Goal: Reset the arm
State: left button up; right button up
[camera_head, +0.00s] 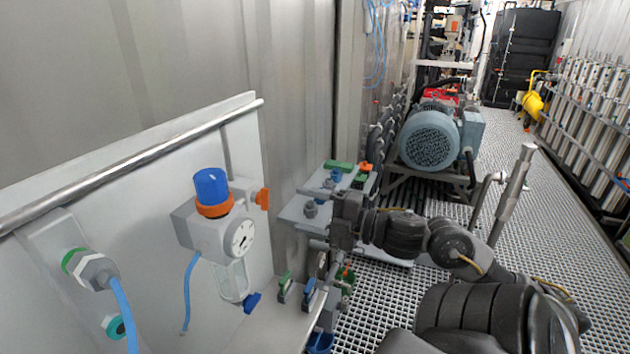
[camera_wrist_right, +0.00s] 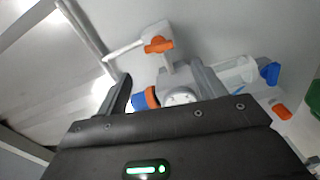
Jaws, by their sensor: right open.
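My right arm comes in from the lower right of the head view. Its gripper (camera_head: 342,232) is beside the right end of the white panel (camera_head: 140,170), near the small valves. The wrist view shows the right gripper (camera_wrist_right: 160,88) with its two fingers apart and nothing between them. The regulator's blue knob (camera_head: 211,186) and round gauge (camera_head: 240,237) are on the panel, left of the gripper. In the wrist view the blue knob (camera_wrist_right: 139,102) shows beyond the fingers, partly hidden. My left gripper is not in view.
An orange valve handle (camera_wrist_right: 158,45) is on the panel. Small blue and green valve handles (camera_head: 308,290) sit by the panel's lower edge. A blue-grey motor (camera_head: 430,138) stands behind the arm. The grating floor (camera_head: 535,215) is open along the right.

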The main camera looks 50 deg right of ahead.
jog(key=shift+s+d, duration=0.2)
jog(key=shift+s, duration=0.5)
